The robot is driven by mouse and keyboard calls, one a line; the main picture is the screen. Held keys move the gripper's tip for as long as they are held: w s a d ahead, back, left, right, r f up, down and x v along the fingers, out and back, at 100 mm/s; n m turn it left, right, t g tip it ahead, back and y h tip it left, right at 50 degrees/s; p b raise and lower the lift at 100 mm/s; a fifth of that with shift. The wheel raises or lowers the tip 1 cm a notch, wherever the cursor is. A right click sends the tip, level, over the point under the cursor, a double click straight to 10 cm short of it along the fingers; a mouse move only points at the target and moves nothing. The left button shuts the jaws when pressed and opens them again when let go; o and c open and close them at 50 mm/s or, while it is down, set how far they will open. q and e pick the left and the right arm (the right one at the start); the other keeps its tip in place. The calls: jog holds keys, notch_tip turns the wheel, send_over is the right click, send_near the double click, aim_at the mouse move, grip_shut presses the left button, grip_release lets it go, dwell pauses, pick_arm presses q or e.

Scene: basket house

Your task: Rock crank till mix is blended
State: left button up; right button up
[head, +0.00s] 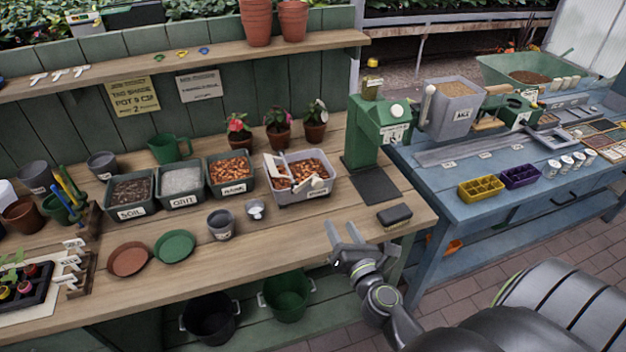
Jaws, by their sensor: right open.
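A grey hopper (455,112) with a small label stands on the blue bench at the upper right, filled with a brown, grainy mix (456,88). My right gripper (343,233) is open and empty over the wooden bench's front edge, well below and left of the hopper and touching neither. My left gripper is out of view.
The wooden bench (290,240) holds labelled tubs of soil (131,211), grit (182,203) and bark (233,191), plus a grey tub (315,190) of brown chunks. A dark block (394,215) lies near my right gripper. Yellow (481,188) and purple (521,176) trays sit on the blue bench (450,208).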

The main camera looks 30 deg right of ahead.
aim_at(318, 186)
jog(key=p+x, duration=0.1)
jog(key=x, duration=1.5)
jog(key=shift+w+r, duration=0.1)
jog(key=shift+w, duration=0.25)
grip_shut()
